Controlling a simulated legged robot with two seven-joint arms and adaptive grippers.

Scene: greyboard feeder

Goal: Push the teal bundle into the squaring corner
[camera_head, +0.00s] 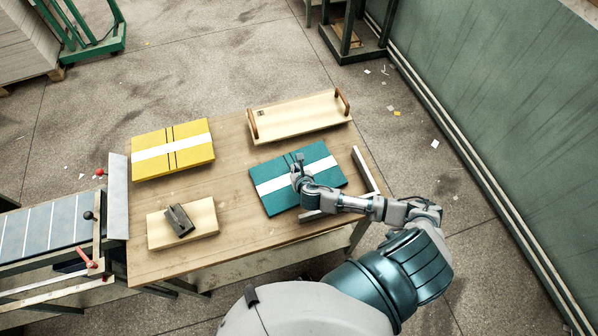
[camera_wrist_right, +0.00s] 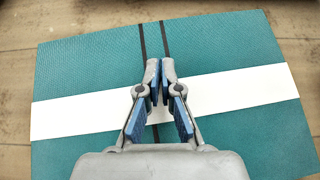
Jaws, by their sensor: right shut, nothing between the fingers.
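The teal bundle (camera_head: 275,179), with a white band and two dark straps, lies flat on the table's right half. It fills most of the right wrist view (camera_wrist_right: 85,75). The squaring corner (camera_head: 366,172) is a pale rail on the table's right edge plus one along the front edge, partly hidden by my right arm. A narrow gap shows between the bundle and the right rail. My right gripper (camera_head: 297,160) is over the bundle's middle, shut and empty; its fingertips meet between the straps in the wrist view (camera_wrist_right: 160,66). I cannot tell whether they touch the bundle. My left gripper is not in view.
A yellow bundle (camera_head: 190,134) lies at the back left of the table (camera_head: 225,190). A wooden tray with handles (camera_head: 297,117) is at the back. A pale block with a dark tool (camera_head: 179,220) sits front left. A feeder (camera_head: 50,232) adjoins the left edge.

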